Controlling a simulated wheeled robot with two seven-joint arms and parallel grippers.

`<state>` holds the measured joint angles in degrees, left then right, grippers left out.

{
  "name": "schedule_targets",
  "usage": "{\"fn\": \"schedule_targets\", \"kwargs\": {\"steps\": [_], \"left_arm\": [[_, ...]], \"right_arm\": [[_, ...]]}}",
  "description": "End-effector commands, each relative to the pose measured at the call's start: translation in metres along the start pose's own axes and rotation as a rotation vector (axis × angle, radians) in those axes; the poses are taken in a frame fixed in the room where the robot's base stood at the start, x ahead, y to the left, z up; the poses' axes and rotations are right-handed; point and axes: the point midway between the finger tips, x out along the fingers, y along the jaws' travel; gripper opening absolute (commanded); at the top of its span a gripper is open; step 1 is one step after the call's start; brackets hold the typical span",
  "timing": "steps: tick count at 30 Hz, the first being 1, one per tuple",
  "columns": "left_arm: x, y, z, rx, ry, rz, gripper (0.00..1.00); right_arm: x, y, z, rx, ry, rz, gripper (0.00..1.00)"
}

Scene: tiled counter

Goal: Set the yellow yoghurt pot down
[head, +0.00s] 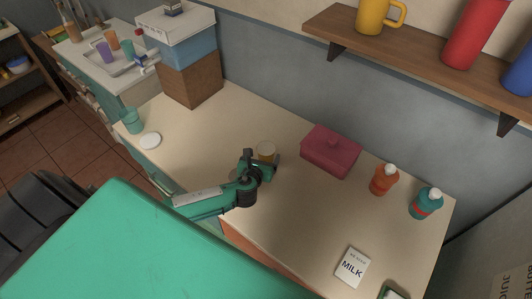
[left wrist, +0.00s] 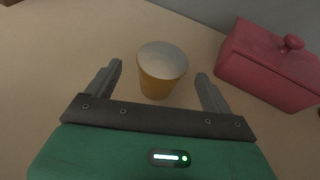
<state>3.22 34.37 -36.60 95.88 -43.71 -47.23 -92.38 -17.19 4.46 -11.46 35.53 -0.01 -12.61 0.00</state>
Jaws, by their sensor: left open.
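The yellow yoghurt pot (head: 266,150) has a pale top and stands upright on the counter. In the left wrist view the yellow yoghurt pot (left wrist: 161,72) is between and a little beyond the fingers of my left gripper (left wrist: 158,84), with space on both sides. My left gripper (head: 262,165) is open and holds nothing. In the head view it partly hides the pot's lower side. My right gripper is not in view.
A lidded pink box (head: 331,151) stands to the right of the pot. An orange bottle (head: 384,180), a teal bottle (head: 425,203) and a milk card (head: 352,268) are farther right. A teal cup (head: 132,121) and white disc (head: 150,141) are left. Counter (head: 210,135) is clear between.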

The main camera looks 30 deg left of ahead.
Motion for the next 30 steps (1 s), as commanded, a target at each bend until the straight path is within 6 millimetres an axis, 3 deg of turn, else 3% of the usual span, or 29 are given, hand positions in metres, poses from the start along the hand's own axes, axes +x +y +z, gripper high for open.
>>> {"fn": "schedule_targets", "kwargs": {"steps": [10, 21, 30], "left_arm": [[0.040, -0.002, 0.004, 0.000, 0.000, 0.001, 0.85], [0.047, -0.002, 0.002, -0.001, 0.000, 0.000, 0.85], [0.047, -0.002, 0.003, -0.001, -0.001, 0.000, 0.29]], "right_arm": [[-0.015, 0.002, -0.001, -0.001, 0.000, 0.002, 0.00], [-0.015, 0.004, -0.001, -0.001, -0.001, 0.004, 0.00], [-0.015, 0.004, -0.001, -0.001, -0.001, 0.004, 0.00]]}}
